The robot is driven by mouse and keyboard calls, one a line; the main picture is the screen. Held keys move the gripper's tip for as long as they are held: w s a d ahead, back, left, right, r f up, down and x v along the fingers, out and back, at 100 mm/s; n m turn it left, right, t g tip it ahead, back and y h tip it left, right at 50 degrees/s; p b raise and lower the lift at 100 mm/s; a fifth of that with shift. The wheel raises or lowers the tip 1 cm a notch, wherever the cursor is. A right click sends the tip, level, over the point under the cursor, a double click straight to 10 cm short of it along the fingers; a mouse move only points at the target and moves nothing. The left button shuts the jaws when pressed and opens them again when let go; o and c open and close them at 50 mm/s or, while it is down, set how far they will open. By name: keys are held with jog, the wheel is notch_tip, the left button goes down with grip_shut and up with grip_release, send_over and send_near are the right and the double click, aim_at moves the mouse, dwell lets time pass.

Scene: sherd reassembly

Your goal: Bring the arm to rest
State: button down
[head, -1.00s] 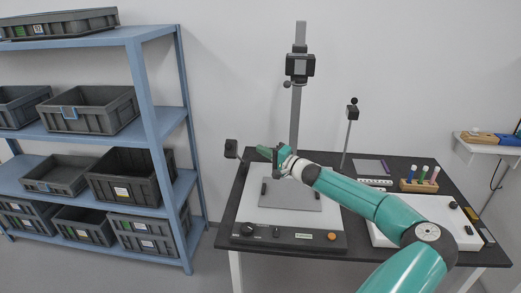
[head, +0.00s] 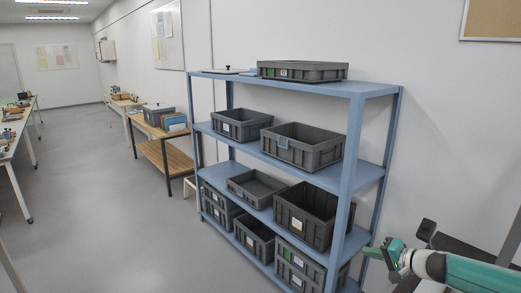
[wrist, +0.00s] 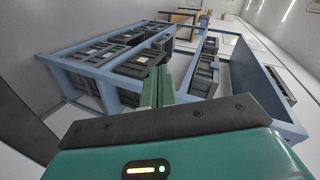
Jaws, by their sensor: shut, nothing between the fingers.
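My teal arm reaches in from the lower right of the head view, with my gripper (head: 376,252) at its end, beside the right end of the blue shelf. In the wrist view my gripper (wrist: 157,88) shows its green fingers closed together, with nothing between them. The blue shelving unit (wrist: 90,70) lies beyond the fingers in that view. I cannot tell the exact gap between the fingers and the shelf.
The blue shelf (head: 372,172) holds several grey bins (head: 303,145). A dark table (head: 478,258) is partly seen at the lower right. Further back stand a wooden bench (head: 165,152) and a long table at the left. The grey floor (head: 110,215) left of the shelf is clear.

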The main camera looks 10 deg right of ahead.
jog(key=s+a+n+g+h, duration=0.1)
jog(key=s+a+n+g, duration=0.25)
jog(key=a, duration=0.75)
jog(key=s+a+n+g+h, duration=0.1)
jog(key=s+a+n+g, duration=0.3)
jog(key=a, duration=0.7)
jog(key=s+a+r+n+h, duration=0.1)
jog(key=s+a+r+h, duration=0.1)
jog(key=s+a+r, duration=0.3)
jog(key=s+a+r+n+h, duration=0.1)
jog(key=s+a+r, duration=0.4)
jog(key=s, duration=0.8)
notch_tip(320, 180, up, 4)
jog(key=shift+s+a+f+t+h, duration=0.15)
jog(key=shift+s+f+t+h, duration=0.15)
jog(key=shift+t+h, duration=0.25)
